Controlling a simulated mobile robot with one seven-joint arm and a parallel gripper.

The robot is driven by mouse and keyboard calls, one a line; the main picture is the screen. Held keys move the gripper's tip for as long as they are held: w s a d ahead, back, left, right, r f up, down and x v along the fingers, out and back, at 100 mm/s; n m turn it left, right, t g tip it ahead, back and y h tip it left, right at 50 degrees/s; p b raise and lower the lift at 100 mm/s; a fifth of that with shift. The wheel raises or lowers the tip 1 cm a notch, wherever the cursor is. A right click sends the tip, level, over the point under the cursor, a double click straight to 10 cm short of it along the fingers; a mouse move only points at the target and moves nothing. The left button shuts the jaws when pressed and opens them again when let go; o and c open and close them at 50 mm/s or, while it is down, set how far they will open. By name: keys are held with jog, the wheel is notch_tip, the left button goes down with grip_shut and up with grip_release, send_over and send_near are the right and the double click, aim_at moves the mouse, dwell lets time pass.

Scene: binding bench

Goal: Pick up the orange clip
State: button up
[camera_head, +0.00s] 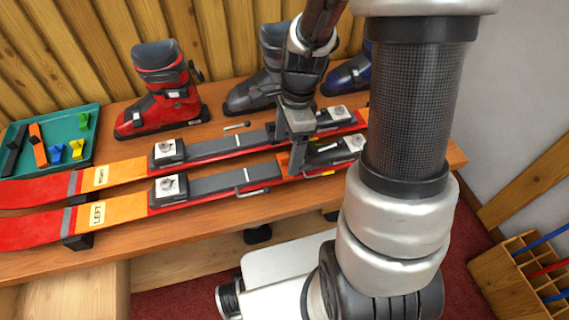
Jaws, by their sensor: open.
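An orange piece (284,162), which looks like the orange clip, shows at the near ski (215,189), partly hidden by my gripper. My gripper (298,160) points down over the skis, with its fingers right at the orange piece. The jaws are open; whether they touch or straddle it cannot be told. A longer orange bar (39,146) lies in the teal tray (95,116) at the left.
The tray also holds a black bar (15,150) and small green (83,121), blue (56,153) and yellow (76,149) pieces. A red boot (160,95) and darker boots stand behind the far ski (215,149). A slotted wooden box (510,285) stands lower right.

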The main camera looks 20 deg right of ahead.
jog(key=f, duration=0.3)
jog(key=f+b, duration=0.1)
jog(key=shift+w+a+f, duration=0.1)
jog(key=shift+a+f, duration=0.05)
jog(key=shift+a, duration=0.1)
jog(key=c, duration=1.1)
notch_tip(320, 180, up, 10)
jog(key=p, duration=0.3)
jog(key=shift+c, duration=0.2)
notch_tip(320, 180, up, 6)
jog(key=p, duration=0.5)
send_over(285, 157)
